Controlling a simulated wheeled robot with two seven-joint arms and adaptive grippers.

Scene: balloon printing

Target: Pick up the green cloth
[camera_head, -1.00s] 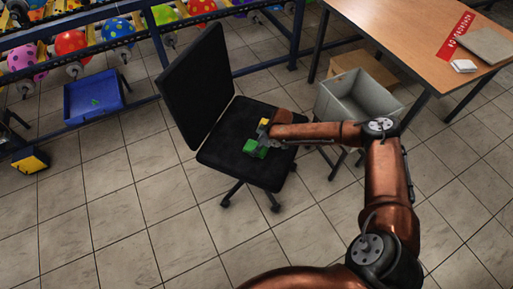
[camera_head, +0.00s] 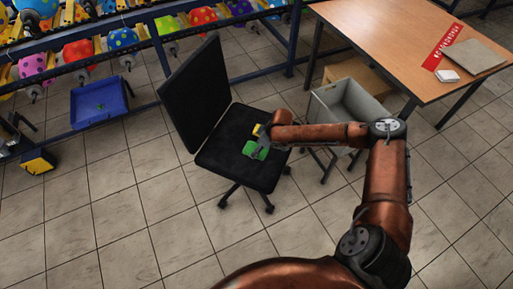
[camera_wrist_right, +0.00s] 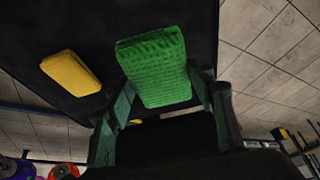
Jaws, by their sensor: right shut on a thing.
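The green cloth (camera_head: 255,151) is a folded, ribbed pad at the black seat of the office chair (camera_head: 228,160). My right gripper (camera_head: 263,143) is shut on it. In the right wrist view the green cloth (camera_wrist_right: 158,72) sits between the two fingers (camera_wrist_right: 168,100), its far end sticking out past them. I cannot tell whether it still touches the seat. A yellow cloth (camera_wrist_right: 70,73) lies on the seat beside it, apart from the fingers. My left gripper is not in view.
A grey bin (camera_head: 335,115) stands right of the chair, by a wooden table (camera_head: 400,45). The chair's backrest (camera_head: 195,90) rises left of my gripper. A blue crate (camera_head: 80,118) and a rack of balloons (camera_head: 120,45) are at the left. The front floor is clear.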

